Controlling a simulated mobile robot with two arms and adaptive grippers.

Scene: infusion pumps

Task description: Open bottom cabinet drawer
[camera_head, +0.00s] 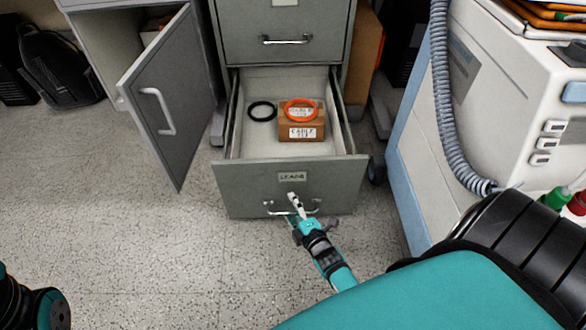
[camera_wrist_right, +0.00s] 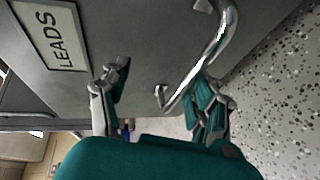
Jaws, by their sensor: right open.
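The bottom cabinet drawer (camera_head: 235,190) is pulled well out, its inside showing from above. Its grey front carries a "LEADS" label (camera_wrist_right: 48,38) and a metal bar handle (camera_wrist_right: 215,48). My right gripper (camera_head: 297,206) is at the handle in front of the drawer. In the right wrist view my right gripper (camera_wrist_right: 163,82) has its fingers spread, with part of the handle showing between them. One finger is close to or against the handle; contact is unclear. My left gripper is not in view.
In the drawer lie a "CABLE" box (camera_head: 302,121), an orange ring (camera_head: 300,109) and a black ring (camera_head: 262,111). A closed drawer (camera_head: 285,30) is above. A grey cabinet door (camera_head: 172,100) stands open at left, a white machine (camera_head: 480,110) at right. Floor (camera_head: 130,240) at front left is clear.

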